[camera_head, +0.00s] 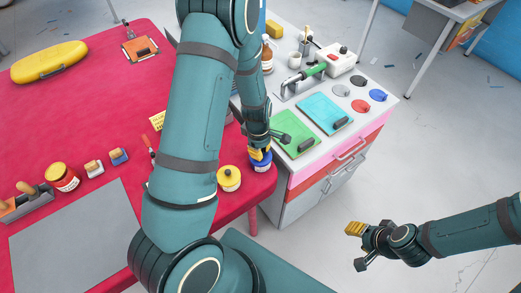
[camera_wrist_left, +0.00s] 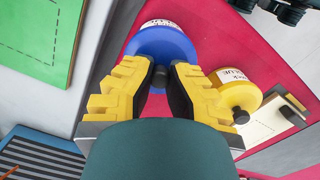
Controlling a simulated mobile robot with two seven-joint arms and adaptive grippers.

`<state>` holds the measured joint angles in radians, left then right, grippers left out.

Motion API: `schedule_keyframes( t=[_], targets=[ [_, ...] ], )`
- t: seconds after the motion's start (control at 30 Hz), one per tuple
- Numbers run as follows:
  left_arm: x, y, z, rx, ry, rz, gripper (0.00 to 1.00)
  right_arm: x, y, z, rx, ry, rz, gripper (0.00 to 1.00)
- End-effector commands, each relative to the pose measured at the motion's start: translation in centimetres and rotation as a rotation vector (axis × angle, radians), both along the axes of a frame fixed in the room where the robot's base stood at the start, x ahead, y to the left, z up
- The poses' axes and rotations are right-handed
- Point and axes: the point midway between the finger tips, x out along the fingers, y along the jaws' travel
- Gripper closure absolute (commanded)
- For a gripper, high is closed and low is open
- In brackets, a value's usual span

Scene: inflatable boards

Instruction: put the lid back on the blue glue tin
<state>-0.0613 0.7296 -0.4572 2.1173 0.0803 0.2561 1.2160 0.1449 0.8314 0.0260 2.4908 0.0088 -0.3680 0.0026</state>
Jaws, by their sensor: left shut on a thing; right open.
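The blue glue tin (camera_head: 260,166) stands at the right corner of the red table. In the left wrist view its white label (camera_wrist_left: 163,22) shows just past the blue lid (camera_wrist_left: 158,45). My left gripper (camera_head: 260,153) is over the tin; in its wrist view the yellow-padded fingers (camera_wrist_left: 160,80) are shut on the lid's dark knob (camera_wrist_left: 160,76). The lid lies over the tin's top; I cannot tell whether it is fully seated. The arm hides part of this in the head view. My right gripper (camera_head: 357,245) is open and empty, out over the floor.
A yellow-lidded glue tin (camera_head: 229,179) stands close beside the blue one; it also shows in the left wrist view (camera_wrist_left: 237,92). A white-topped cabinet (camera_head: 287,92) with green and blue boards stands close on the right.

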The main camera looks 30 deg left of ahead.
Motion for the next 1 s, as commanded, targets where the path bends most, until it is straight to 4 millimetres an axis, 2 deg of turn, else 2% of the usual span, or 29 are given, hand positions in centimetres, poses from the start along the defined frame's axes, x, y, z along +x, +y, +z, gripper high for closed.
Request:
schedule_keyframes(
  t=[0.9,0.93,1.0],
  targets=[
    [0.02,0.02,-0.25,0.0,0.0,-0.001,1.0,0.0,0.0,-0.06,0.0,0.0,0.0,0.53],
    [0.02,0.02,-0.25,0.0,0.0,-0.001,0.82,0.0,0.0,-0.06,0.0,0.0,0.0,0.53],
    [0.01,0.02,-0.25,0.0,0.0,0.0,0.61,0.0,0.0,-0.06,0.0,0.0,0.0,0.53]
  ],
)
